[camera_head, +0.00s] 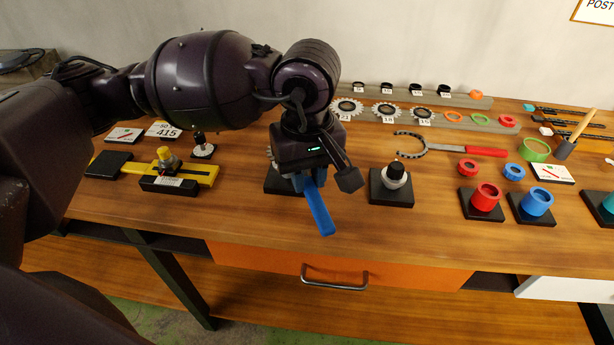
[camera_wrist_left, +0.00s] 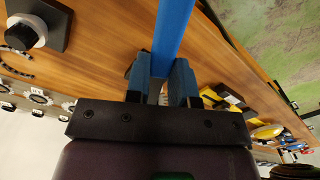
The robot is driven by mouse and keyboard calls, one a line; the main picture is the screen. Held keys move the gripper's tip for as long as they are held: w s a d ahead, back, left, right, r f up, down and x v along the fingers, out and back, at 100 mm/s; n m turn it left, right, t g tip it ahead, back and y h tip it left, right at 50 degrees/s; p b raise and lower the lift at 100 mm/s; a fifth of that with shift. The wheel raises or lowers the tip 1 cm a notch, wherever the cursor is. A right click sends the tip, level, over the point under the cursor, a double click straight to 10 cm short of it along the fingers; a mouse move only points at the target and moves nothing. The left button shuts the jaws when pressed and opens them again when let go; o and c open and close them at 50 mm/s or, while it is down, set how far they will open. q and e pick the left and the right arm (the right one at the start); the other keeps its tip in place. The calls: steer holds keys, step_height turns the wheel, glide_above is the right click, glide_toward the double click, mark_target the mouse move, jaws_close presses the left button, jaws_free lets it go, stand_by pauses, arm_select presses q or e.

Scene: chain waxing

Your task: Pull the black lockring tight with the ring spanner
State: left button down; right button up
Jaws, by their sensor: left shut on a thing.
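My left gripper (camera_head: 306,181) is shut on the blue handle (camera_head: 319,208) of what looks like the ring spanner. In the left wrist view the two fingers (camera_wrist_left: 160,84) close on either side of the blue bar (camera_wrist_left: 173,32). The handle sticks out toward the table's front edge. The spanner's ring end is hidden by my gripper and arm. A black base (camera_head: 270,188) with part of a toothed sprocket shows behind and under the gripper; any lockring there is hidden. My right gripper is not in view.
A black base (camera_head: 391,198) with a white-and-black hub stands right of the gripper. A red-handled chain whip (camera_head: 467,150) lies behind it. Red (camera_head: 486,197) and blue (camera_head: 537,203) cups stand farther right. A yellow tool (camera_head: 203,171) lies left. The table front has free room.

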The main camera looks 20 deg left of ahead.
arm_select(q)
steer(key=shift+r, duration=0.6)
steer(key=shift+r+p, duration=0.35)
steer(key=shift+r, duration=0.1)
